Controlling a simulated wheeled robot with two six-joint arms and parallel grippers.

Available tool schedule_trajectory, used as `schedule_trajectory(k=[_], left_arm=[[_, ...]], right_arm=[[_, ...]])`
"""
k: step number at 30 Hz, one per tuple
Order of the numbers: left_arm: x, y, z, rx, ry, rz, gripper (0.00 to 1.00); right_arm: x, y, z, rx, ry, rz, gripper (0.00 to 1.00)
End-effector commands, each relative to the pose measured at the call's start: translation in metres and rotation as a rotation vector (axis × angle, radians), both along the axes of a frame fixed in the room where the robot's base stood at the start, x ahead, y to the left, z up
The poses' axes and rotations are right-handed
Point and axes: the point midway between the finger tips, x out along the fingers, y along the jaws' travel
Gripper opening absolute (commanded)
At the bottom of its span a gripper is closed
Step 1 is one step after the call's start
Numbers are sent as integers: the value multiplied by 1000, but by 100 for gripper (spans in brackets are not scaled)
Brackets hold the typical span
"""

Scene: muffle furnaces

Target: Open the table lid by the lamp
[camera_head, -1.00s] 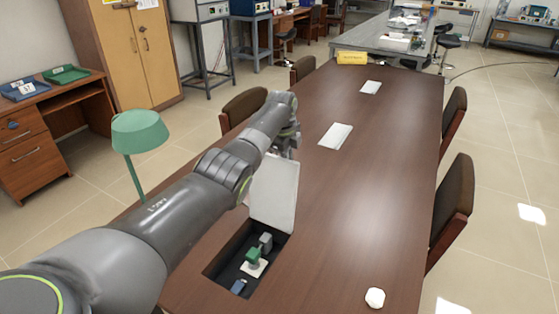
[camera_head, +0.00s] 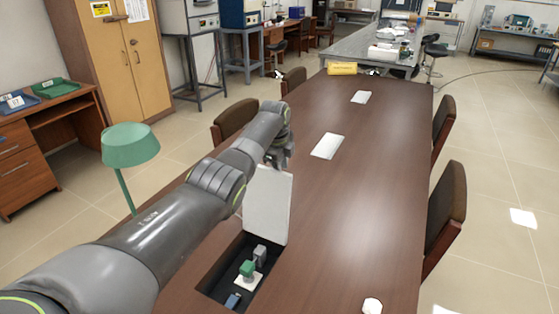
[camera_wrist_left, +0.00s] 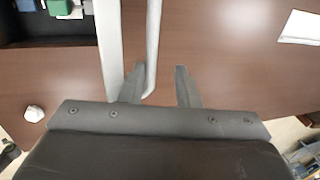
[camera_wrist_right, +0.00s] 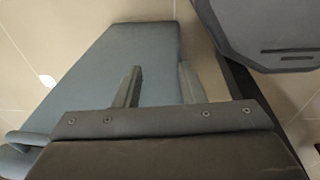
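The table lid (camera_head: 267,205) is a pale grey panel standing raised at the far end of an open compartment (camera_head: 212,284) in the brown table. The green lamp (camera_head: 130,147) is to the left of it. My left gripper (camera_head: 279,158) is at the lid's upper edge, on its far side. In the left wrist view the two fingers (camera_wrist_left: 158,88) are apart, with the lid's pale edge (camera_wrist_left: 108,45) beside them. A thin pale bar (camera_wrist_left: 153,45) reaches the left finger; I cannot tell whether they touch. My right gripper (camera_wrist_right: 157,86) is open and empty above a grey-blue surface.
Sockets (camera_head: 248,270) lie inside the compartment. A small white object (camera_head: 372,306) sits at the near right. Chairs (camera_head: 446,210) line both sides. The table's right half is mostly clear.

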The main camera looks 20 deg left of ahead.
Motion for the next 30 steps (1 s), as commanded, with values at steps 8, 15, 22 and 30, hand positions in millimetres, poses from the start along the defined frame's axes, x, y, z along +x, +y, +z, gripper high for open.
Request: schedule_trajectory(k=[8, 15, 22, 30], left_arm=[[-8, -3, 4, -9, 16, -2, 33], [-16, -1, 46, -3, 3, -2, 33], [-28, 0, 103, -1, -5, -1, 33], [-41, 1, 164, 0, -6, -1, 33]], right_arm=[[0, 0, -1, 0, -1, 0, 36], [3, 3, -6, 4, -3, 0, 36], [2, 4, -20, 4, -3, 0, 36], [2, 4, -16, 5, -2, -1, 36]])
